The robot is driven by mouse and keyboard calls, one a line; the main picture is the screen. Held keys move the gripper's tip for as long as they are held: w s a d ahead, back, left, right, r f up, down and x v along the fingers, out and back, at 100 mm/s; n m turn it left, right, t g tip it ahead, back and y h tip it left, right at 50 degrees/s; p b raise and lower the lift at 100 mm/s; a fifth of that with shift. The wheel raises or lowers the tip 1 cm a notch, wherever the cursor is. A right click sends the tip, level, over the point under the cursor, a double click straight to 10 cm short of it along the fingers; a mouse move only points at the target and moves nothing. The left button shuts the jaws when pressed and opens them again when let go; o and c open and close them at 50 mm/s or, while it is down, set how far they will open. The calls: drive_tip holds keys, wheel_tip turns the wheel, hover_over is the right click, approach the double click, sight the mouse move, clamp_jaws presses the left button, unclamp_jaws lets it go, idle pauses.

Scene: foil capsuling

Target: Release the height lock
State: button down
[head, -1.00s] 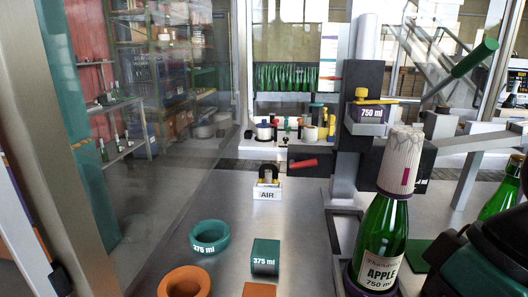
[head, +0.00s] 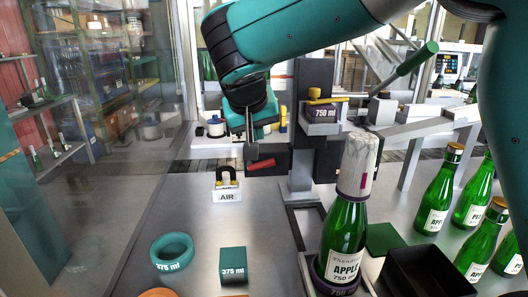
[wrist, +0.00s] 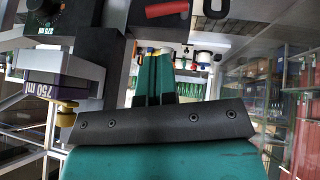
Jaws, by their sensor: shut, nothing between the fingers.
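A steel-and-black column carries a black carriage with a red-handled lever (head: 261,161), which points to the left. A yellow lever (head: 326,100) sits higher, above the purple 750 ml plate (head: 322,113). I cannot tell from the pictures which lever is the height lock. My gripper (head: 267,122) is shut and empty, left of the column and above the red handle, apart from both levers. In the wrist view its teal fingers (wrist: 155,78) are together, with the red handle (wrist: 167,9) beyond them and the yellow lever (wrist: 67,112) to the left.
A foil-capped green bottle (head: 345,240) stands upright below the column. A long green-handled lever (head: 417,58) slopes at the right. Several bottles and a black tray (head: 428,270) are at the right. A padlock on the AIR block (head: 227,196) and a teal ring (head: 172,252) are left.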

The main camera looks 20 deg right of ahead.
drive_tip(key=p, duration=0.4)
approach(266, 162)
drive_tip(key=x, duration=0.7)
drive_tip(key=shift+w+f, duration=0.15)
drive_tip(key=shift+f, duration=0.1)
